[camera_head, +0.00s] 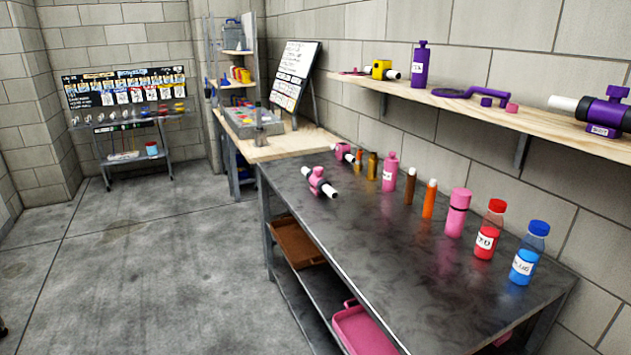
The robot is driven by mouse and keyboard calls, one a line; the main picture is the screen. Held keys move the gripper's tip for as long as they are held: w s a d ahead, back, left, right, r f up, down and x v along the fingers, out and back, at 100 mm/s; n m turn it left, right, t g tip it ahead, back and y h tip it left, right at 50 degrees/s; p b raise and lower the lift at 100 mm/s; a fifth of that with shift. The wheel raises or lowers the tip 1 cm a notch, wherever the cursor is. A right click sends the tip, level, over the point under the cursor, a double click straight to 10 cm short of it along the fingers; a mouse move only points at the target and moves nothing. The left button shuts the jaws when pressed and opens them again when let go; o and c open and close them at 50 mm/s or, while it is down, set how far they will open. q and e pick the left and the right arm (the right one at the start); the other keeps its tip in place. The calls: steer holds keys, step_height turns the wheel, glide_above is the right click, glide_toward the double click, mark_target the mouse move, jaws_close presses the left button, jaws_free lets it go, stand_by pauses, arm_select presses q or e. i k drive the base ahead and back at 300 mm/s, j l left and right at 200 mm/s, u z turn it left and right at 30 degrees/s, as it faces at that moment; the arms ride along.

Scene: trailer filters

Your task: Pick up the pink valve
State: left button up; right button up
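A pink valve (318,183) with white pipe ends lies on the dark metal table (390,262), near its left edge toward the far end. A second, similar pink fitting with white and black ends (345,152) lies farther back, close to the wall. Neither of my grippers is in view, so nothing shows near or touching the valve.
Several bottles, including a pink one (389,172), a red one (489,230) and a blue one (529,252), line the table's wall side. A wall shelf (470,103) overhangs with purple and yellow parts. A pink tray (362,328) sits below. The left floor is clear.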

mark_target(321, 185)
steer(key=i+j+z, duration=0.1)
steer(key=z, duration=0.7)
steer(key=i+j+z, duration=0.25)
steer(key=j+z, duration=0.25)
steer(key=j, duration=0.15)
steer(key=i+j+z, duration=0.25)
steer(key=j+z, duration=0.2)
steer(key=j, duration=0.25)
steer(key=k, duration=0.05)
